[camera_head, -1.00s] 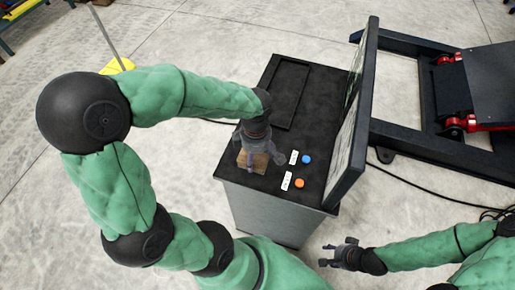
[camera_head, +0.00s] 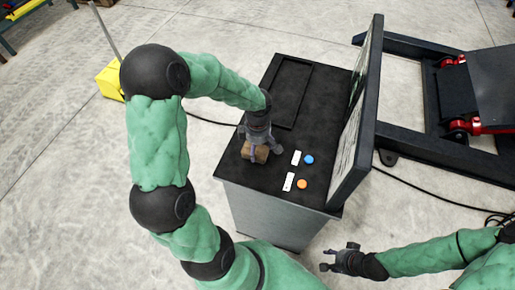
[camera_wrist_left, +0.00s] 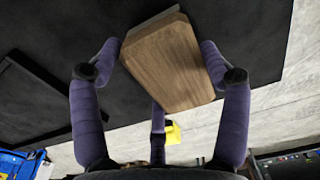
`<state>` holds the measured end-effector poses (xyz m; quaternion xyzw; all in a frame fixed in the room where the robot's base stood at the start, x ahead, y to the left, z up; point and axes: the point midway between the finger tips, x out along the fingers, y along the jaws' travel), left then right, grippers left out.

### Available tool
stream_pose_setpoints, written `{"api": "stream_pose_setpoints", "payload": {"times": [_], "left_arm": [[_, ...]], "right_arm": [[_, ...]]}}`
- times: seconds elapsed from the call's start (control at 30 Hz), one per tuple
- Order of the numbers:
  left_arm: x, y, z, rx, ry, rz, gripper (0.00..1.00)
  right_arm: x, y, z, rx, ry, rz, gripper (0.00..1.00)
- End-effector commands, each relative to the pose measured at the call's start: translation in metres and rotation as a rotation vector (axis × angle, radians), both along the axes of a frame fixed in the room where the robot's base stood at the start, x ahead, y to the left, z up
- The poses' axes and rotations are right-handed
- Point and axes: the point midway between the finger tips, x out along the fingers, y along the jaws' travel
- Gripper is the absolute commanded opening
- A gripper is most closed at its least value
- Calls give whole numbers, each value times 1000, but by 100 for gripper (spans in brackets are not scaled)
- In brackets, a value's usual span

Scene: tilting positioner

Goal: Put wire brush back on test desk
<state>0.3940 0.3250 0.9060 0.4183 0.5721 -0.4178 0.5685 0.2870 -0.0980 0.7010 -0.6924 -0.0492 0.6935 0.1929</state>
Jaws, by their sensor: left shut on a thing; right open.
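The wire brush (camera_wrist_left: 168,65) shows its wooden block in the left wrist view, between the fingers of my left gripper (camera_wrist_left: 160,60). In the head view the wooden block (camera_head: 260,155) is partly hidden under my left gripper (camera_head: 261,147). The left gripper is shut on the brush, at the left front part of the black desk top (camera_head: 236,163). I cannot tell whether the brush touches the desk top. My right gripper (camera_head: 341,258) is open and empty, low in front of the desk, at the right.
A monitor (camera_head: 362,120) stands along the desk's right side. A blue button (camera_head: 308,159) and an orange button (camera_head: 302,184) with white labels lie right of the gripper. A shallow recessed tray (camera_head: 305,92) is at the back. A dark positioner frame (camera_head: 425,140) stands right of the desk.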

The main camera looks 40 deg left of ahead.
Motion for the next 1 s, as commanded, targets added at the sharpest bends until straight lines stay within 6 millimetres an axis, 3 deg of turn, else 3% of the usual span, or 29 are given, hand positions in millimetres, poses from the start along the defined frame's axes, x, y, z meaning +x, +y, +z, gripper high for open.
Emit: {"api": "stream_pose_setpoints", "payload": {"times": [0.4,0.43,0.5,1.0], "left_arm": [[0,0,-6,1,-3,1,46],[0,0,-7,1,-2,1,79],[0,0,-6,1,-2,1,99],[0,0,-1,1,-2,2,100]], "right_arm": [[0,0,-5,0,0,0,45],[0,0,-5,0,0,0,45],[0,0,-4,0,0,0,45],[0,0,1,0,0,0,45]]}}
